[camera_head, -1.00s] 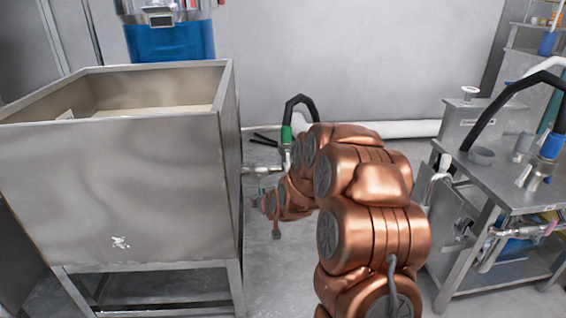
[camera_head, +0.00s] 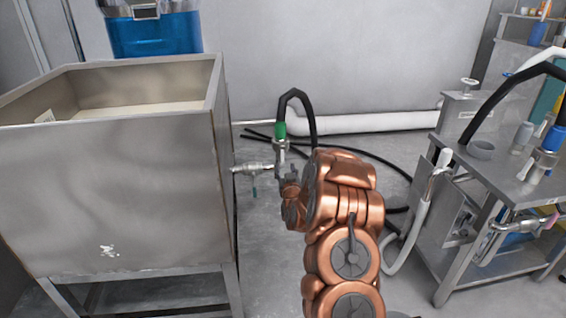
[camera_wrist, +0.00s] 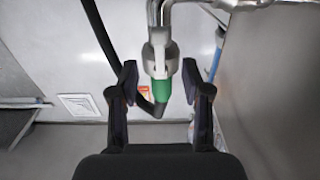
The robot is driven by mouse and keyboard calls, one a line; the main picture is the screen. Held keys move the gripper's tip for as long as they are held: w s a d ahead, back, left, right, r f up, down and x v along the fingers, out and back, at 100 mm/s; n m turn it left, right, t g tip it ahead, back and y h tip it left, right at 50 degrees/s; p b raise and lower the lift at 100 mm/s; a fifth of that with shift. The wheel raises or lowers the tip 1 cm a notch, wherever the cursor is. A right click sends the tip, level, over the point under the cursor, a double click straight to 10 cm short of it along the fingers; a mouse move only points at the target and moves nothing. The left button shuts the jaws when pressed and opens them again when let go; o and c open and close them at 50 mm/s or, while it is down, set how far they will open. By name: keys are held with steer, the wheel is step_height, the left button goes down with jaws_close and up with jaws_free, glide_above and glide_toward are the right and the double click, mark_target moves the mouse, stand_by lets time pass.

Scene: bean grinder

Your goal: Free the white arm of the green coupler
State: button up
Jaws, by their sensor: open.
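The green coupler (camera_head: 280,130) is upright beside the tank, with a black hose (camera_head: 311,115) looping from its top. In the wrist view its green sleeve (camera_wrist: 162,90) and pale metal body (camera_wrist: 160,55) show close up. A pale lever-like piece (camera_wrist: 148,58) lies along the body's left side; I cannot tell for sure that it is the white arm. My gripper (camera_wrist: 163,92) is open, with one dark finger on each side of the green sleeve and visible gaps between. In the head view my gripper is small and partly hidden by my wrist.
A large steel tank (camera_head: 110,190) stands at left with a valve (camera_head: 252,168) on its side. A steel bench (camera_head: 520,190) with hoses and fittings is at right. Black hose (camera_head: 385,160) and a white pipe (camera_head: 370,122) run along the back.

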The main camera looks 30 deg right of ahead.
mark_target(283, 161)
steer(key=shift+b+x, duration=1)
steer(key=shift+x, duration=2.3)
jaws_close()
